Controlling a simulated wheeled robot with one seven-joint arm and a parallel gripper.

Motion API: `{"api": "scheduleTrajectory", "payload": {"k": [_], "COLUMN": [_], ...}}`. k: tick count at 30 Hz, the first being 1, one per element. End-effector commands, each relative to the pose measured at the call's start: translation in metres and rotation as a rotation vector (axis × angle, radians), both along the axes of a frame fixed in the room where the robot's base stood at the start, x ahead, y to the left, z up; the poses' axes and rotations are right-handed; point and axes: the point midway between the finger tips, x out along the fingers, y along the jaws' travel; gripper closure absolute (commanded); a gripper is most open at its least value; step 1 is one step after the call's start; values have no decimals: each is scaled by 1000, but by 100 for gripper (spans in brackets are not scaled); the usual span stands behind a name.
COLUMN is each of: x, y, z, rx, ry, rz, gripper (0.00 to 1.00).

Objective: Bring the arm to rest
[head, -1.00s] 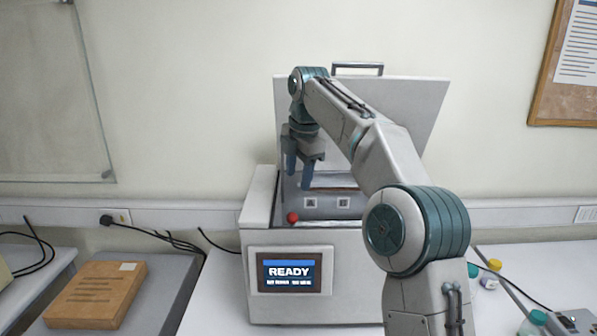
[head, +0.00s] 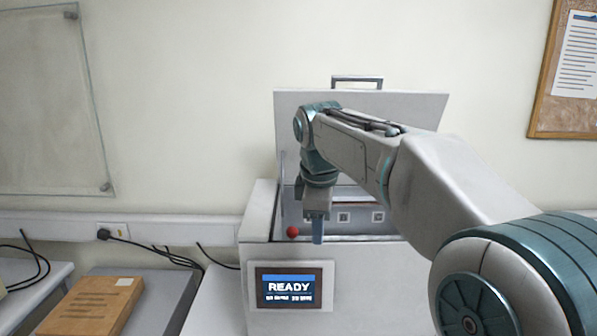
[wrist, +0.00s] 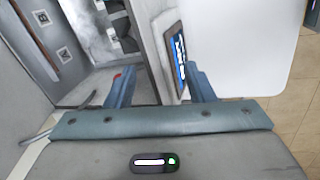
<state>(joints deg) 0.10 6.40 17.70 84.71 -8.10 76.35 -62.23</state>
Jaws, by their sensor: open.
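My gripper (head: 317,228) points down at the open front of a white testing machine (head: 259,215), just right of its red knob (head: 292,232). In the wrist view my gripper (wrist: 162,88) has its two blue fingers spread apart, with nothing between them. The machine's front wall lies behind the gap. The machine's lid (head: 420,108) stands raised, and its screen (head: 290,287) reads READY. My arm hides the right part of the machine in the head view.
A cardboard box (head: 92,305) lies on a grey surface at the left. A cable (head: 150,238) runs from a wall socket. A noticeboard (head: 560,110) hangs at the right. Inside the machine, labels A (wrist: 42,18) and B (wrist: 65,55) show. A white surface (wrist: 245,50) is beside it.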

Motion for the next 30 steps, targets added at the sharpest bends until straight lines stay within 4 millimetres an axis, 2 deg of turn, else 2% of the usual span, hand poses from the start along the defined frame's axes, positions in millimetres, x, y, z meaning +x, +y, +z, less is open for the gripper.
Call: {"api": "scheduleTrajectory", "payload": {"k": [1,11,21,25,30], "x": [-15,-101,-194,-218,-232], "y": [-8,-57,-98,-105,-109], "z": [-6,-56,-130,-153,-168], "rx": [8,130,321,385,424], "ry": [-10,-66,-102,-102,-101], "rz": [-72,-583,-1104,-1244,-1330], "gripper": [51,51,51,51,51]}}
